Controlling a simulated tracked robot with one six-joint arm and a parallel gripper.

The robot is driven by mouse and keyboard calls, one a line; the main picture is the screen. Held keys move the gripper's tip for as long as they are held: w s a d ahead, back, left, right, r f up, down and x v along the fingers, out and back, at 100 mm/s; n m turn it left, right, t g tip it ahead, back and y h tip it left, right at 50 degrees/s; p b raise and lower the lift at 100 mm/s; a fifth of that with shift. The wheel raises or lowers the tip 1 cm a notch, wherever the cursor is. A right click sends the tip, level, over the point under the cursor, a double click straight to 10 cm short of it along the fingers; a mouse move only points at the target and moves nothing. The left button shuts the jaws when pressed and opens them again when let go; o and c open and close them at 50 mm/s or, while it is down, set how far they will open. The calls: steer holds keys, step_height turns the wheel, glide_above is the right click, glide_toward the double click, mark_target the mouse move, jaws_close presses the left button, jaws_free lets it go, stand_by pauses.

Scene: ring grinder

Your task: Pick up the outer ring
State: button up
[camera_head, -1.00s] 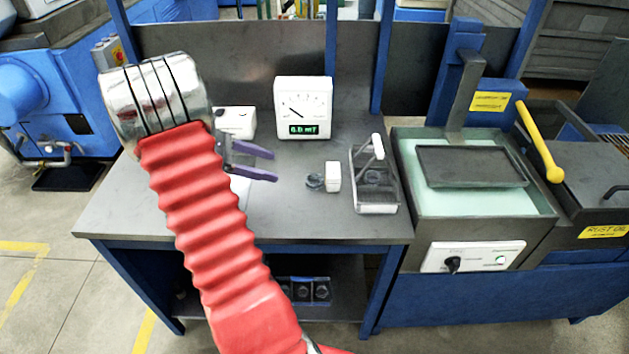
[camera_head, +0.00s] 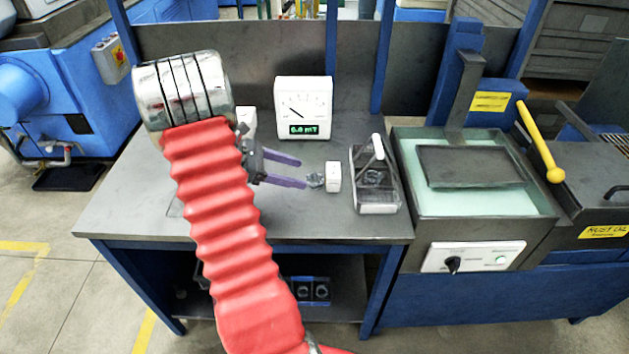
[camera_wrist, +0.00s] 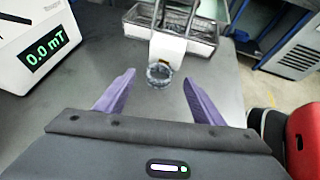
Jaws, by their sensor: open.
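The outer ring (camera_wrist: 159,74) is a small dark metallic ring on the grey bench top, touching or very close to a white block (camera_wrist: 167,47) in the wrist view. In the head view the ring (camera_head: 315,180) shows just left of the white block (camera_head: 333,176). My gripper (camera_wrist: 158,85) has two purple fingers spread apart, with the ring ahead, between the lines of the fingertips. In the head view my gripper (camera_head: 303,172) points right, its fingertips close to the ring. Nothing is held.
A gauge reading 0.0 mT (camera_head: 304,108) stands at the back of the bench. A metal tray with a handle (camera_head: 374,180) stands right of the white block. A fluid tank (camera_head: 472,205) is further right. The bench (camera_head: 290,222) is clear in front.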

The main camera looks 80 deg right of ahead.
mark_target(308, 177)
steer(key=shift+x, duration=2.6)
steer(key=shift+w+f, duration=0.1)
steer(key=shift+f, duration=0.1)
steer(key=c, duration=1.3)
step_height(308, 177, up, 10)
steer(key=shift+r, duration=0.1)
